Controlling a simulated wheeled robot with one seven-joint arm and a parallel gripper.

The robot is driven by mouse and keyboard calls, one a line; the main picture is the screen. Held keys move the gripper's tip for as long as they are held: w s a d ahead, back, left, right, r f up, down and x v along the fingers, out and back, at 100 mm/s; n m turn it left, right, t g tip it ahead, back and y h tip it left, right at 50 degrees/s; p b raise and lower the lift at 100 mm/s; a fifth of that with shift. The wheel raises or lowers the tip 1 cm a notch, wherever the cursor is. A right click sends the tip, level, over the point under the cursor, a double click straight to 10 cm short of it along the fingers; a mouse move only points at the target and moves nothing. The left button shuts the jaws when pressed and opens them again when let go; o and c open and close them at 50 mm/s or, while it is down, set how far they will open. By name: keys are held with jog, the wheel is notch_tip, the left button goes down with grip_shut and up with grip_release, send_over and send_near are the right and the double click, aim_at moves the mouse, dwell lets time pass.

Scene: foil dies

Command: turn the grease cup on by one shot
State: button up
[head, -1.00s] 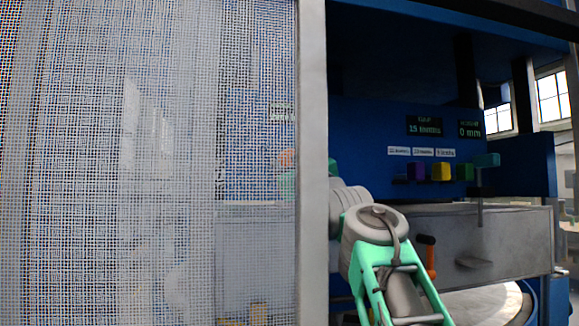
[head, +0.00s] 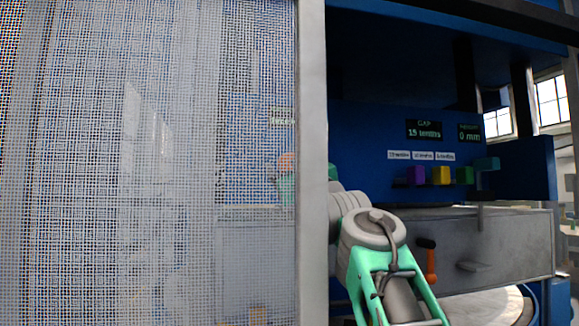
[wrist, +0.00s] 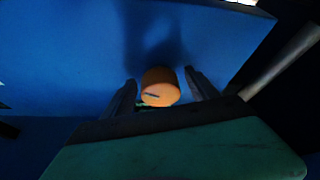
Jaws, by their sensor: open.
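An orange round cap, which I take for the grease cup (wrist: 158,88), stands out from a blue surface in the wrist view. Its face shows a dark slot-like mark. My gripper (wrist: 159,76) is open, with one dark finger on each side of the cap. A narrow gap seems to show beside the cap, though I cannot tell whether either finger touches it. In the head view my fingertips are not clearly visible. A small blurred orange patch (head: 287,161) shows behind the mesh, and I cannot tell whether it is the cup.
A mesh guard (head: 150,200) with a grey post (head: 312,160) covers the left. At right a blue machine bears a gap display (head: 424,130) reading 15 tenths, coloured blocks (head: 441,175), and an orange lever (head: 431,262) above a pale round surface (head: 485,305).

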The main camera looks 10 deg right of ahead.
jog(key=a+b+v, duration=0.1)
jog(key=b+v, duration=0.2)
jog(key=v, duration=0.4)
jog(key=shift+s+d+f, duration=0.2)
jog(key=shift+s+d, duration=0.15)
jog(key=shift+d, duration=0.15)
